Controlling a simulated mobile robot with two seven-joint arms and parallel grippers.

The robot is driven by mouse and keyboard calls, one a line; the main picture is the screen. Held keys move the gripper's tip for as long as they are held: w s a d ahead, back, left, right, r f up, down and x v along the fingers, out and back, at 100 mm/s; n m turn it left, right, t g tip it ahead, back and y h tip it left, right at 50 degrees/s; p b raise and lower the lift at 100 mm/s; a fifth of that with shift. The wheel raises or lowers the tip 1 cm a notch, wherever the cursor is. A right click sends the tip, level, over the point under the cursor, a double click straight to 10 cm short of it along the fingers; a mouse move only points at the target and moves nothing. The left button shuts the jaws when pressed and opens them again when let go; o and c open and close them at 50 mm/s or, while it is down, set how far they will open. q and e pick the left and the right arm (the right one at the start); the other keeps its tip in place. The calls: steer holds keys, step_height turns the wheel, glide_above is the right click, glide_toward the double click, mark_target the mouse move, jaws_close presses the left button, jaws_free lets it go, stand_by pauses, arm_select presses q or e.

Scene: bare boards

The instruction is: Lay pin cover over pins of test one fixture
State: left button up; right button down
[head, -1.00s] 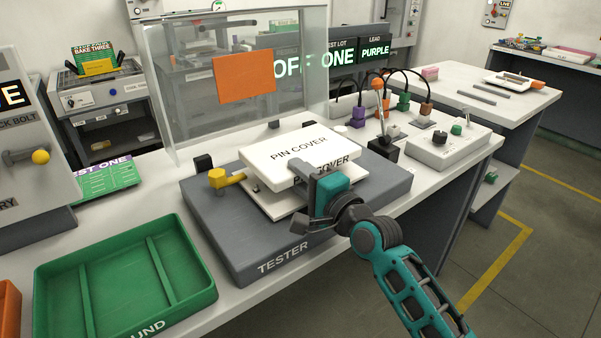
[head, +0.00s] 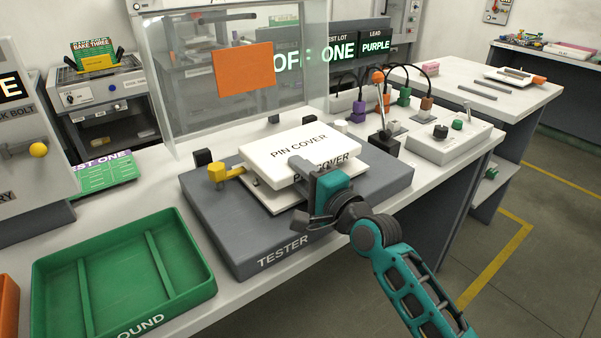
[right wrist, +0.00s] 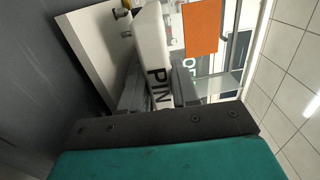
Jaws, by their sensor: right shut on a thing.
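The white pin cover (head: 290,143) is a thick slab lettered PIN COVER on its top and front edge. My right gripper (head: 300,166) is shut on its front edge. The cover is over the white plate (head: 272,202) of the grey tester fixture (head: 228,233); whether they touch is hard to tell. The pins are hidden. In the right wrist view the cover (right wrist: 152,62) stands on edge between the dark fingers, beside the white plate (right wrist: 98,40). A yellow clamp handle (head: 219,173) is at the fixture's left. My left gripper is not in view.
A clear shield with an orange patch (head: 244,68) stands behind the fixture. A green tray (head: 50,262) lies front left. To the right are a joystick-like lever (head: 380,110), coloured plugs and a control box (head: 436,144). A green TEST ONE card (head: 105,177) lies left.

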steer(key=shift+f, duration=0.3)
